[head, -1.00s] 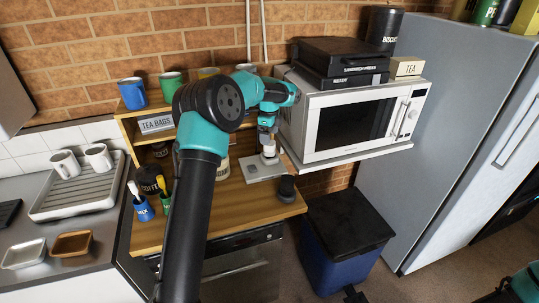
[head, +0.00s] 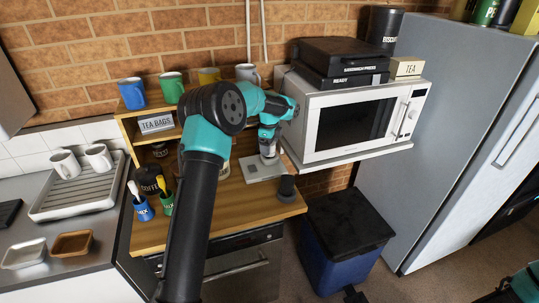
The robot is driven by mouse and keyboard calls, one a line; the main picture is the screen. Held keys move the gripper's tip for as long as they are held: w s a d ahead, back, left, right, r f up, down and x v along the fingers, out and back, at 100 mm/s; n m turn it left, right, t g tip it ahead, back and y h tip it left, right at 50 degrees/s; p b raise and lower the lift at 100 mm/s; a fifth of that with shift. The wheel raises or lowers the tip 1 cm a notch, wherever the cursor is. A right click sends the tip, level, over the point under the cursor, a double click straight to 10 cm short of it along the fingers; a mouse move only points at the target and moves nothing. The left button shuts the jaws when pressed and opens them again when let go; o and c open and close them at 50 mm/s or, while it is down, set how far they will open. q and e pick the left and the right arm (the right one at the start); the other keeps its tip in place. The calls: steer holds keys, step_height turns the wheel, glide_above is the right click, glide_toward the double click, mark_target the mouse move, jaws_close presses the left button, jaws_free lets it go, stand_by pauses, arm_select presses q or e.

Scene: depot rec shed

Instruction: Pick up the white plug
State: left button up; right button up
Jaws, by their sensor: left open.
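My left gripper (head: 268,150) is open and points down above the wooden bench, just over a pale grey socket plate (head: 256,171). A small white plug (head: 269,158) shows at the gripper's tips, on the far part of the plate. The gripper partly hides the plug, and I cannot tell whether the fingers touch it. My right gripper is out of view; only a bit of teal arm shows at the lower right corner.
A white microwave (head: 350,125) on a shelf stands close to the right of the gripper. A dark cylinder (head: 287,188) stands at the bench's right edge. Blue and green brush pots (head: 143,209) stand left. Several mugs line the shelf top (head: 172,87). A blue bin (head: 345,235) stands below right.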

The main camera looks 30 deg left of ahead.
arm_select(q)
steer(key=c, duration=1)
steer(key=shift+r, duration=0.1)
steer(key=shift+r, duration=1.55)
steer(key=shift+s+d+r, duration=0.15)
steer(key=shift+s+r, duration=0.05)
steer(key=s+d+r, duration=0.1)
steer(key=s+d, duration=0.7)
steer(key=s, duration=0.5)
steer(key=shift+s+r, duration=0.15)
steer(key=shift+d, duration=0.1)
